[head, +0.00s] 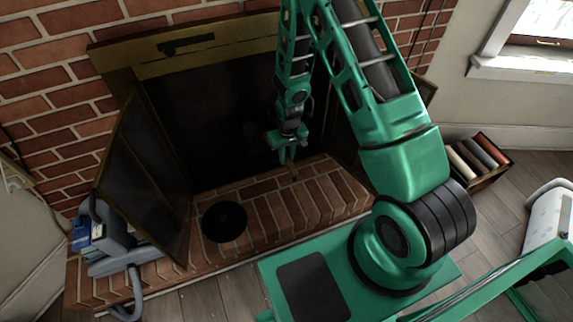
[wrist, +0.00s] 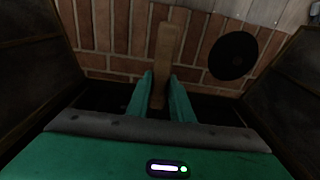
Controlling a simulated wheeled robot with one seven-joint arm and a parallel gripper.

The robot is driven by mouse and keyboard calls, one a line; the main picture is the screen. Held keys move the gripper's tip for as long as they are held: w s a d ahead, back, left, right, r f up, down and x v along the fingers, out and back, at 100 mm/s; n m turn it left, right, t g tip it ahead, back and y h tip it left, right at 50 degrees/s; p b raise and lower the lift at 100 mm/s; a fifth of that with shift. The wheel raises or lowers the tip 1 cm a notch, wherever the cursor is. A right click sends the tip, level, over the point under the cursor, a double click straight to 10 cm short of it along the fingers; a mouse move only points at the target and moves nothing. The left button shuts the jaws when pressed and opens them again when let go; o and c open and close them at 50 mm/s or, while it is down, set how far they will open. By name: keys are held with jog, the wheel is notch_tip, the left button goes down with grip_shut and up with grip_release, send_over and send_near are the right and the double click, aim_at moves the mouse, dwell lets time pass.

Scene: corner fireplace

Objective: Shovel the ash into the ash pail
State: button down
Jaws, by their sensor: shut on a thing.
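My gripper (head: 287,160) is at the front of the dark fireplace opening, pointing down above the brick hearth. In the wrist view my gripper (wrist: 160,76) is shut on a flat wooden handle (wrist: 166,45). Its wooden end also shows just below the fingers in the head view (head: 294,178). The tool's other end is hidden, so I cannot tell that it is a shovel. A round black thing, probably the ash pail (head: 224,221), stands on the hearth to the left of my gripper. It is at the upper right in the wrist view (wrist: 233,56). No ash can be made out.
The brick hearth (head: 315,203) is bare right of the pail. The left fireplace door (head: 145,185) stands open beside the pail. A grey-blue appliance with a hose (head: 112,245) sits at the hearth's left end. A crate (head: 492,171) stands at the right wall.

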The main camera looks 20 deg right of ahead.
jog(key=d+r, duration=0.1)
jog(key=r, duration=0.7)
jog(key=w+d+r, duration=0.1)
jog(key=d+r, duration=0.1)
jog(key=r, duration=0.6)
jog(key=shift+w+d+r, duration=0.15)
jog(key=shift+w+d, duration=0.1)
jog(key=shift+w, duration=0.05)
jog(key=shift+s, duration=0.15)
